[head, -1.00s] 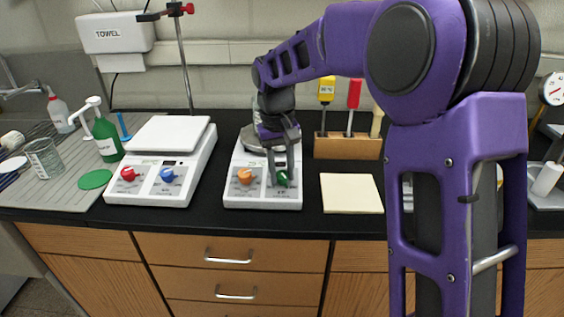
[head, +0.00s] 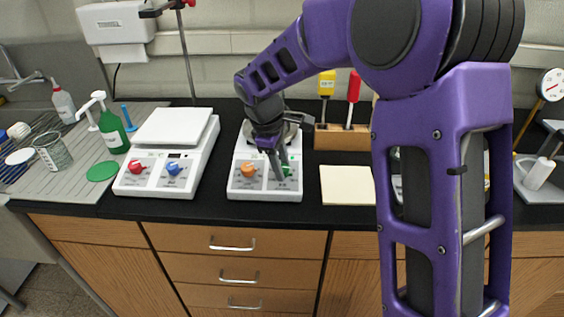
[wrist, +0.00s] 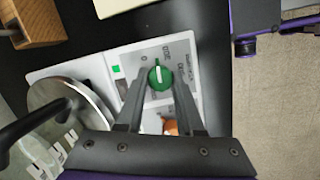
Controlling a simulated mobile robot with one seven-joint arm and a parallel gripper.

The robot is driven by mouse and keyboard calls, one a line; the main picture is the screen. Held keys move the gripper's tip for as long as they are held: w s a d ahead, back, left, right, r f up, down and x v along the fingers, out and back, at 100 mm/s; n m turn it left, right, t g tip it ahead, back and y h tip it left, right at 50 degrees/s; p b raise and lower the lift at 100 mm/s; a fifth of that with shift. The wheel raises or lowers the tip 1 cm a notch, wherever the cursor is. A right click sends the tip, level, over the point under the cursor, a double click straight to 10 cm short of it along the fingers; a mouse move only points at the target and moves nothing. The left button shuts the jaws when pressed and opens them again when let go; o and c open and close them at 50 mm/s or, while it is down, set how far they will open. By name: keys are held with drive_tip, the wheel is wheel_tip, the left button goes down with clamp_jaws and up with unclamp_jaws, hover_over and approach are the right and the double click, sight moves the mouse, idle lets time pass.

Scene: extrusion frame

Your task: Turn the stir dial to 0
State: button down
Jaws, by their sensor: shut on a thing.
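The white hotplate (head: 236,183) stands in the middle of the bench with an orange dial (head: 248,169) and a green dial (head: 287,170) on its front panel. In the wrist view the green dial (wrist: 160,77) has a white pointer line, roughly upright in the picture, with number marks around it. A small 0 seems to stand up and left of it. My gripper (wrist: 160,72) is shut on the green dial, one finger on each side. In the head view my gripper (head: 279,172) comes down at a slant and partly hides that dial. The panel lettering is too small to read surely.
A white balance-like device (head: 172,127) with a red dial (head: 137,167) and a blue dial (head: 173,165) stands left of the hotplate. A cream pad (head: 346,185) lies right of it. A wooden tool block (head: 340,138) stands behind the pad.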

drive_tip(key=n+t, duration=0.1)
drive_tip(key=n, duration=0.5)
drive_tip(key=shift+n, duration=0.4)
idle(0.3)
drive_tip(key=c, duration=0.5)
unclamp_jaws()
drive_tip(key=shift+c, duration=0.2)
drive_tip(key=shift+s+r, duration=0.1)
drive_tip(key=shift+r, duration=0.05)
drive_tip(key=v, duration=1.7)
drive_tip(key=shift+s+a, duration=0.2)
drive_tip(key=shift+s, duration=0.1)
